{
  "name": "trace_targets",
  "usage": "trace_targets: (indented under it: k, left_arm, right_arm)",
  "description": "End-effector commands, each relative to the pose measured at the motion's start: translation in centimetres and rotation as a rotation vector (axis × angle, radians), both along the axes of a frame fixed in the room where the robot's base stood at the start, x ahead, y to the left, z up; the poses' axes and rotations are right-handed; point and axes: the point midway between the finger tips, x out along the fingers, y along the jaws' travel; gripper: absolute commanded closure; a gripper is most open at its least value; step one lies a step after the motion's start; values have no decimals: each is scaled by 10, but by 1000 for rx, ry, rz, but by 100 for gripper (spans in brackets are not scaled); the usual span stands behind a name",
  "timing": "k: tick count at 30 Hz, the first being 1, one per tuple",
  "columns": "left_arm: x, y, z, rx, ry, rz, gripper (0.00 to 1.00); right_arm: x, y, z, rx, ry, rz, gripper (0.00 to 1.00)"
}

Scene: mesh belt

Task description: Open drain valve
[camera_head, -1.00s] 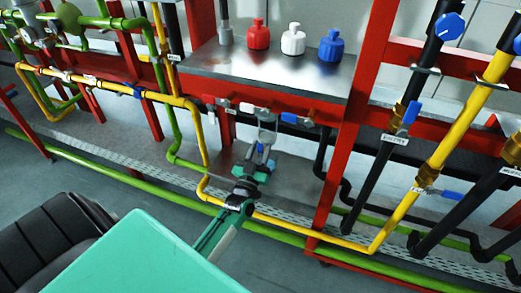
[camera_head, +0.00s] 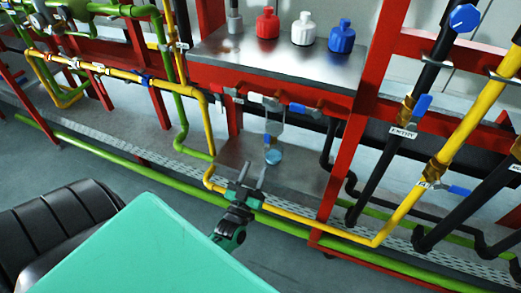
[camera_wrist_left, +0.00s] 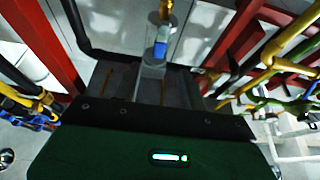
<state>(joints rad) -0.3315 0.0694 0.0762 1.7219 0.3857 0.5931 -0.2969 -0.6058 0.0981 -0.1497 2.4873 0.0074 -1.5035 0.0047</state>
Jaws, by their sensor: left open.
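Under the metal table, a valve with a small blue handle (camera_head: 268,140) hangs on a vertical pipe, above a light blue round piece (camera_head: 274,156). I cannot tell for sure that this is the drain valve. My left gripper (camera_head: 254,168) is below and in front of it, apart from it, with its fingers spread and nothing between them. In the left wrist view, my gripper (camera_wrist_left: 152,88) is open, with a blue handle (camera_wrist_left: 161,47) below a brass fitting (camera_wrist_left: 166,10) ahead, between the finger lines. My right gripper is not in view.
A yellow pipe (camera_head: 310,223) and a green pipe (camera_head: 105,156) run low across the front, close to my left gripper. Red frame posts (camera_head: 345,165) stand to the right. Red, white and blue bottles (camera_head: 342,37) stand on the metal table (camera_head: 225,55). Other blue-handled valves (camera_head: 422,105) are at right.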

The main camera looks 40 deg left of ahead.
Motion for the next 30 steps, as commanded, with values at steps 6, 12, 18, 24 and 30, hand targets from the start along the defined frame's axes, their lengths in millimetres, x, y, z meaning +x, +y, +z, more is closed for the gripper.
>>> trace_targets:
  k: [6, 12, 18, 24, 30]
  left_arm:
    - [-20, -5, -9, 0, 1, 0, 58]
    - [-23, -6, -10, 0, 0, 1, 58]
    - [-23, -6, -10, 0, 0, 1, 58]
    - [-23, -5, -10, 0, 0, 1, 58]
    - [-18, -18, -11, -7, 68, -49, 58]
  right_arm:
    - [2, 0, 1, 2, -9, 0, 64]
    - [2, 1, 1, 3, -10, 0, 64]
    - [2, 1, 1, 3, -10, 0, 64]
    - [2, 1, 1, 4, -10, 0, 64]
    - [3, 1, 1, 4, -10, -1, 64]
